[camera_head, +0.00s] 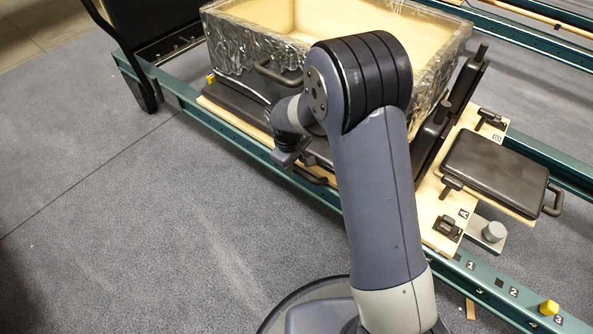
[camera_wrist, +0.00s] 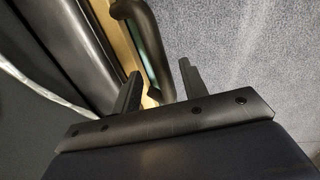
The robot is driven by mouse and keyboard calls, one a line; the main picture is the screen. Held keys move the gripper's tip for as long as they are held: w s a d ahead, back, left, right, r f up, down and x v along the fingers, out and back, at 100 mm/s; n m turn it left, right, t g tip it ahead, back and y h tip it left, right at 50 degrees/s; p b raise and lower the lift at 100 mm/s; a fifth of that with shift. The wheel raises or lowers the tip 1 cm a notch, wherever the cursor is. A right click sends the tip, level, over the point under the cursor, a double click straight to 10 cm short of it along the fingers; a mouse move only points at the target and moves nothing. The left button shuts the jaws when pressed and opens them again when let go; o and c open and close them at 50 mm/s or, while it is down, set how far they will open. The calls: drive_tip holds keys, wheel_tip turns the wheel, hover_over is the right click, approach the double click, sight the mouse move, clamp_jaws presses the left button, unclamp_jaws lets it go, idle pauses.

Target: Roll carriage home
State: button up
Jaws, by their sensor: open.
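The carriage (camera_head: 235,105) is a dark padded platform with a pale wooden edge, riding on teal rails (camera_head: 185,95). Its dark headrest (camera_head: 495,165) lies at the right, past the upright shoulder rests. My gripper (camera_head: 287,160) is low over the carriage's near side in the head view, partly hidden by my own arm. In the wrist view my gripper (camera_wrist: 158,82) is open, with a dark curved handle (camera_wrist: 150,45) running between its two fingers. I cannot tell whether either finger touches the handle. The pale carriage edge (camera_wrist: 118,35) lies beside it.
A large wooden box (camera_head: 235,45) wrapped in clear plastic sits on the carriage. The near rail at right carries numbered marks and a yellow knob (camera_head: 548,308). Blue-grey floor (camera_head: 120,220) is clear at left.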

drive_tip(key=shift+w+d+f, duration=0.15)
drive_tip(key=shift+f, duration=0.9)
clamp_jaws()
